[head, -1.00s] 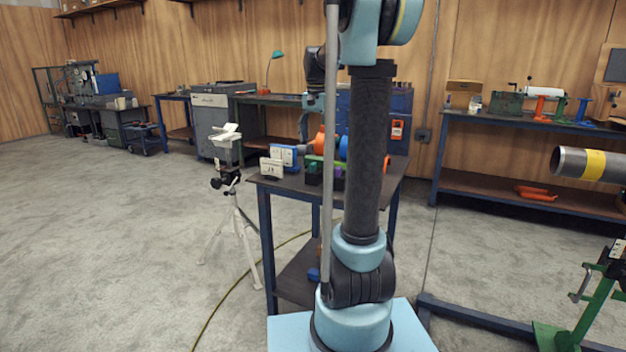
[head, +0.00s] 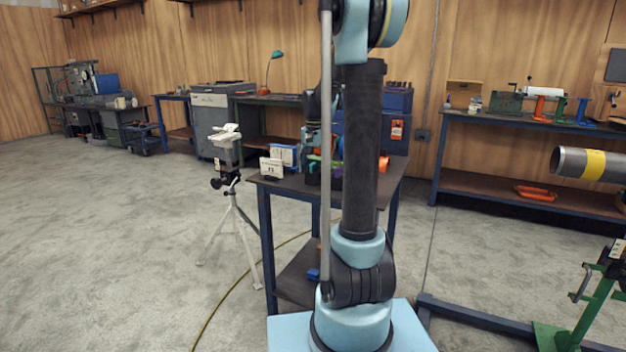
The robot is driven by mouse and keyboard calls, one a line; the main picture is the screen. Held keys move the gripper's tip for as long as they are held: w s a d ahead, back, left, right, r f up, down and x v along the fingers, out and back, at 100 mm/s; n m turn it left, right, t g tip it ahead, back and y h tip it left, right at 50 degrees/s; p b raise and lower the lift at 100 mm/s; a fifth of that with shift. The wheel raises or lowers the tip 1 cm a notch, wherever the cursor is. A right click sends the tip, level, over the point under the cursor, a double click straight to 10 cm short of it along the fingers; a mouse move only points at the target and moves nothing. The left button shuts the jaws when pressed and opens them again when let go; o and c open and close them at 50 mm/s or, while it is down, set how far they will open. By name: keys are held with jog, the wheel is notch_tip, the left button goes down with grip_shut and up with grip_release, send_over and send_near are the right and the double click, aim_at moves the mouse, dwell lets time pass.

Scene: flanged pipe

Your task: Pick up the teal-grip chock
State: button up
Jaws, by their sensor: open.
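My gripper (head: 314,148) is small in the head view, low over the small dark-topped table (head: 270,182), and is open. My own arm column and a grey rod stand in front and hide part of it. Several small coloured blocks sit on the table under and beside the gripper, among them a green and black one (head: 313,171). I cannot tell which of them is the teal-grip chock, or whether the fingers touch anything. An orange piece (head: 384,163) shows just right of my arm.
A white card stand (head: 271,167) and a blue-and-white box (head: 284,154) stand at the table's left. A blue cabinet (head: 398,105) is behind. A tripod (head: 236,215) stands left of the table. A steel pipe with a yellow band (head: 590,164) is at the right.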

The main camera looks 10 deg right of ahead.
jog(key=shift+f, duration=1.25)
jog(key=c, duration=1.3)
jog(key=shift+r, duration=0.1)
notch_tip(320, 180, up, 10)
jog(key=shift+f, duration=0.1)
jog(key=shift+a, duration=0.1)
